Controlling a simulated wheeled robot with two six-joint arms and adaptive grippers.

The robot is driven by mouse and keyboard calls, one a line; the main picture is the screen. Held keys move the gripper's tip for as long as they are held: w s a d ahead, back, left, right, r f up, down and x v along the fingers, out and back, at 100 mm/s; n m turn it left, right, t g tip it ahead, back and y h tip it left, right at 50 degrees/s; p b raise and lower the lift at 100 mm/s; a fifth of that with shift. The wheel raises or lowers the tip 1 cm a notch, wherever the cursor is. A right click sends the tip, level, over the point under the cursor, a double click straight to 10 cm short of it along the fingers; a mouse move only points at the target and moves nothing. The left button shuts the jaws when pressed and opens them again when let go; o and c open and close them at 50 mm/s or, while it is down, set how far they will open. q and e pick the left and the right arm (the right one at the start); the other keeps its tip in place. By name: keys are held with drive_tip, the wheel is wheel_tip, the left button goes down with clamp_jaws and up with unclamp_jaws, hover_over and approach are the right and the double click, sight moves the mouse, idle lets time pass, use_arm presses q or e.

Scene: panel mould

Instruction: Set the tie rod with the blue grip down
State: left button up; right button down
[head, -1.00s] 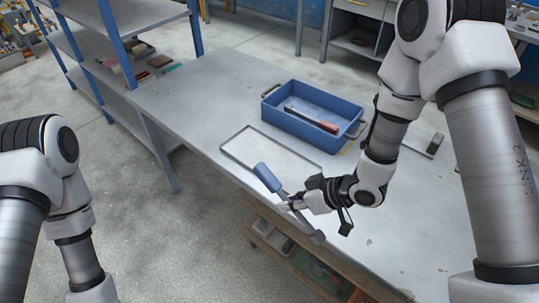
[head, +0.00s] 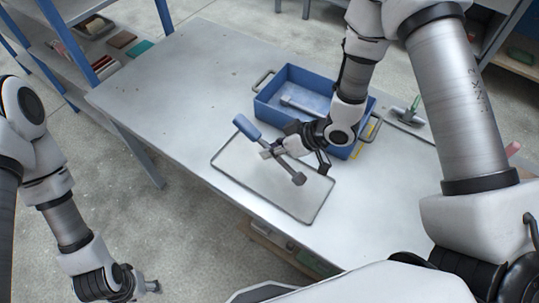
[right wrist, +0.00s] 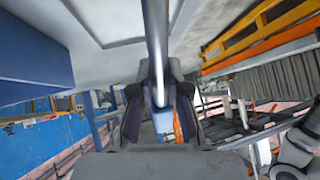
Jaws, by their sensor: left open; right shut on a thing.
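The tie rod has a blue grip (head: 247,127) at its upper left end and a grey block-like end (head: 298,179) at its lower right. My right gripper (head: 268,152) is shut on its metal shaft, between the two ends. The rod is over the shallow grey tray (head: 317,214); I cannot tell whether it touches the tray. In the right wrist view the shiny shaft (right wrist: 156,45) runs between the fingers of my right gripper (right wrist: 157,105). My left gripper (head: 148,288) is open and empty at the lower left, away from the table.
A blue bin (head: 262,112) with a metal-shafted tool inside stands behind the tray, partly hidden by my right arm. A green-handled tool (head: 411,110) lies right of the bin. The table's left part (head: 185,85) is clear. A blue-post shelf (head: 62,40) stands at the left.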

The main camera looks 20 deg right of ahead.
drive_tip(key=f, duration=0.2)
drive_tip(key=w+f, duration=0.1)
drive_tip(key=f, duration=0.2)
drive_tip(key=shift+w, duration=0.2)
drive_tip(key=shift+s+r, duration=0.1)
drive_tip(key=shift+s, duration=0.3)
drive_tip(key=c, duration=1.2)
unclamp_jaws()
drive_tip(key=shift+w+f, duration=0.25)
drive_tip(key=shift+f, duration=0.05)
drive_tip(key=shift+o, duration=0.2)
drive_tip(key=shift+s+r, duration=0.1)
drive_tip(key=shift+r, duration=0.3)
drive_tip(key=v, duration=1.2)
